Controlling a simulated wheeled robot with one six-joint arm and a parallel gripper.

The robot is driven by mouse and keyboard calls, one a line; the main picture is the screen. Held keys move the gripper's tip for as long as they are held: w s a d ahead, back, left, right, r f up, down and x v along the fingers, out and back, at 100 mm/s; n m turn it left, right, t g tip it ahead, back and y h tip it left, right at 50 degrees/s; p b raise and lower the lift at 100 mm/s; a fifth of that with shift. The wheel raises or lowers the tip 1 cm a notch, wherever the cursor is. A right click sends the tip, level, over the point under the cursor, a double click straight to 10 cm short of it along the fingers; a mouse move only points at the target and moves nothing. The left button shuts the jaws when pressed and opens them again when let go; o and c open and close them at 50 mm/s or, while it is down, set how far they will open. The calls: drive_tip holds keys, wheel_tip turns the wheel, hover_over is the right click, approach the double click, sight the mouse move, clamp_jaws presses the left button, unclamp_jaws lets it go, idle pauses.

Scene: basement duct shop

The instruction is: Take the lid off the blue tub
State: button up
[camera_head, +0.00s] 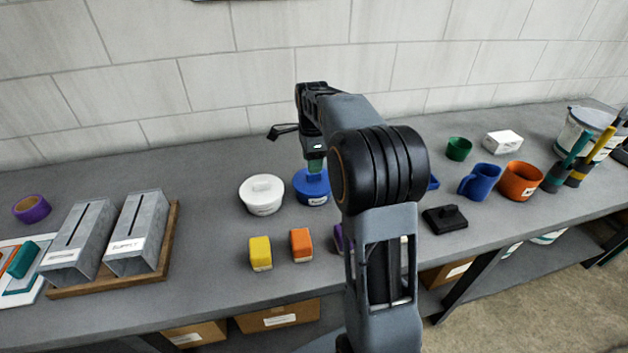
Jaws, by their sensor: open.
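The blue tub (311,190) stands on the grey bench right of the middle-left, with a pale label on its front. Its right side is close to my arm in the picture, and its top is partly hidden by my gripper. My gripper (312,150) is open and points down just over the tub. A small greenish part shows between the gripper and the tub's top; I cannot tell whether the fingers touch the lid.
A yellow block (260,253) and an orange block (301,245) sit in front. Metal slotted boxes (137,235) stand left.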

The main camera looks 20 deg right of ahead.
sight(314, 178)
drive_tip(key=shift+d+f, duration=0.2)
drive_tip(key=shift+f, duration=2.4)
drive_tip(key=shift+c, duration=0.2)
clamp_jaws()
